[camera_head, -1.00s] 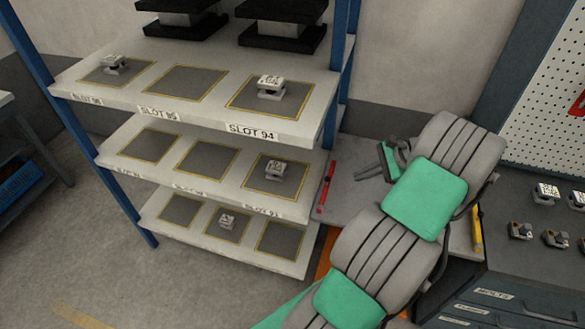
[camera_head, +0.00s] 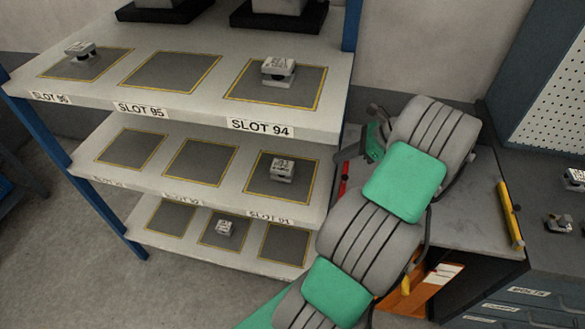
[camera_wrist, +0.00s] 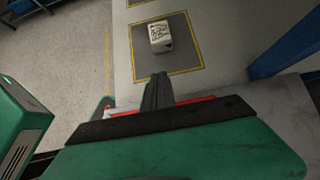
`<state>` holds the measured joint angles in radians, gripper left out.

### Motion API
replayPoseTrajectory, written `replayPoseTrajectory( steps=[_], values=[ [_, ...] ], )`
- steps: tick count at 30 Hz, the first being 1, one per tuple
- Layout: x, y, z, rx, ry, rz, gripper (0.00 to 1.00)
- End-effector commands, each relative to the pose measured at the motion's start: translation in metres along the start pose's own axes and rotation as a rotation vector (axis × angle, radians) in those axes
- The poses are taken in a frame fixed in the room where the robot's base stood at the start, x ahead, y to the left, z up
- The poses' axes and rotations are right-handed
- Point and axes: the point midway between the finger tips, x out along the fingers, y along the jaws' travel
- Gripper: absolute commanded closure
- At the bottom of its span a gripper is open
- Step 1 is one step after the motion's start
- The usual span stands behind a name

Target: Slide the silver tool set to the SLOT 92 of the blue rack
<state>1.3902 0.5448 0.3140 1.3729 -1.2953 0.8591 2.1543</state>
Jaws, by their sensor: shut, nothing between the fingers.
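The blue rack has pale shelves (camera_head: 215,98) with yellow-outlined grey squares. On its middle shelf a silver tool set (camera_head: 282,170) sits in the right square, above a label that seems to read SLOT 91. The middle square (camera_head: 201,163) there is empty; its small label (camera_head: 183,200) seems to read SLOT 92. My gripper (camera_wrist: 158,80) is shut and empty in the wrist view, pointing at a yellow-outlined square with a silver block (camera_wrist: 160,37) on it. The fingertips are short of the block.
Similar silver blocks stand in SLOT 94 (camera_head: 278,70), SLOT 96 (camera_head: 80,50) and the bottom middle square (camera_head: 225,228). A blue post (camera_wrist: 288,52) rises right of the square in the wrist view. A grey workbench (camera_head: 465,215) stands right of the rack.

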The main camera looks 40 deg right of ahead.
Motion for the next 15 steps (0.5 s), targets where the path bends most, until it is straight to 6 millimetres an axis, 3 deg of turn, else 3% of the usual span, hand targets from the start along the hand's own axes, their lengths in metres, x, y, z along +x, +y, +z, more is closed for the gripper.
replayPoseTrajectory(
  steps=[3,8,15],
  values=[
    [0.011,0.0,-0.011,0.0,0.0,-0.001,1.0],
    [0.023,0.0,-0.009,-0.001,-0.001,0.002,1.0],
    [0.072,0.001,-0.008,-0.003,-0.001,0.006,1.0]
  ],
)
